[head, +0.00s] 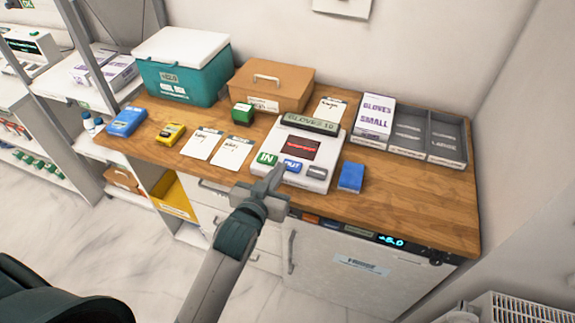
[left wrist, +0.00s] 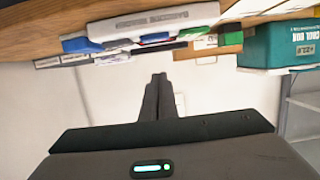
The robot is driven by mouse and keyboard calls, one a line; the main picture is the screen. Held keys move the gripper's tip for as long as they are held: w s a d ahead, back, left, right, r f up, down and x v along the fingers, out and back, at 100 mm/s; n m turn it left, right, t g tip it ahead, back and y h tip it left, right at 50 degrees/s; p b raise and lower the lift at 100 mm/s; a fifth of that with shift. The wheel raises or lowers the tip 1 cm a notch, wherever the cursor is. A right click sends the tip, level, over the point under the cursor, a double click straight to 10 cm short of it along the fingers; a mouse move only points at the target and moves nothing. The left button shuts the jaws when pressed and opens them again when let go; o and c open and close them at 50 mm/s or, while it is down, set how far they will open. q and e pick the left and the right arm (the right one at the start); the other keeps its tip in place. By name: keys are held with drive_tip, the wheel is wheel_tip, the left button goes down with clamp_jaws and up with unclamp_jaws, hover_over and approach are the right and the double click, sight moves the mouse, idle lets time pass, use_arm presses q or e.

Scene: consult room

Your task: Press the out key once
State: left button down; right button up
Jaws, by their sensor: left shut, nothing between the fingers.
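The white counter unit (head: 335,140) stands on the wooden counter, with a "GLOVES 10" display on top and a dark panel with red marks. Along its front edge are the green IN key (head: 266,158), the blue OUT key (head: 291,167) and a grey key (head: 317,171). My left gripper (head: 276,176) is shut and empty. In the head view its tip overlaps the left edge of the OUT key; contact cannot be told. In the left wrist view its closed fingers (left wrist: 158,97) appear apart from the blue key (left wrist: 154,38). My right gripper is out of view.
A blue box (head: 351,177) lies right of the unit. White cards (head: 201,144), a yellow device (head: 170,134) and a blue device (head: 126,121) lie to the left. A glove box (head: 374,118) and grey trays (head: 446,136) stand right. The counter's front right is clear.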

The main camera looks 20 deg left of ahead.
use_arm(q)
drive_tip(key=p, duration=0.2)
hover_over(287, 175)
drive_tip(key=shift+f, duration=0.7)
wheel_tip(287, 175, down, 2)
drive_tip(key=shift+w+f+p, duration=0.1)
drive_tip(key=shift+f+p, duration=0.15)
drive_tip(key=shift+p, duration=0.35)
drive_tip(key=shift+f, duration=0.95)
drive_tip(key=shift+f, duration=0.1)
